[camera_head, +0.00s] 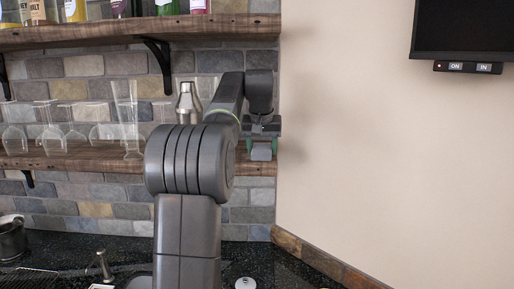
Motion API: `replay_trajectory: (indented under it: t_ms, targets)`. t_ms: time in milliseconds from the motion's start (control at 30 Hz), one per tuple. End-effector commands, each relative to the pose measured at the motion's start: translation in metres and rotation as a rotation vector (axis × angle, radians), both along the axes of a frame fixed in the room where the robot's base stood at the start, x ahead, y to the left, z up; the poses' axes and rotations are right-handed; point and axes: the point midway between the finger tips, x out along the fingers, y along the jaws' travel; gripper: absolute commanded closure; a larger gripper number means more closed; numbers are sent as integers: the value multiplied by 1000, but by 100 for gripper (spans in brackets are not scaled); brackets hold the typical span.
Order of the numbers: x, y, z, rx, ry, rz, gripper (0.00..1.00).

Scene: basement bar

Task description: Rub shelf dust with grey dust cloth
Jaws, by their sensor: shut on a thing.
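My gripper (262,139) is at the right end of the lower wooden shelf (92,160), with green fingers pointing down. It is shut on a small grey dust cloth (261,153), which shows just below the fingertips, in front of the shelf's end. Whether the cloth touches the shelf top I cannot tell. My arm hides part of the shelf's middle. No dust can be made out on the shelf at this size.
Several clear glasses (53,137) stand on the lower shelf to the left, with a metal shaker (188,103) beside my arm. The upper shelf (99,36) holds bottles. A dark counter (262,263) lies below. A screen (463,29) hangs on the right wall.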

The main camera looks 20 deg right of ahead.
Motion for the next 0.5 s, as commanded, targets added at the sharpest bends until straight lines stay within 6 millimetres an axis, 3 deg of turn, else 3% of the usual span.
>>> replay_trajectory:
  t_ms: [300,500]
  targets:
    - [-12,-25,-3,3,7,-4,70]
    - [-13,-28,0,3,7,-1,70]
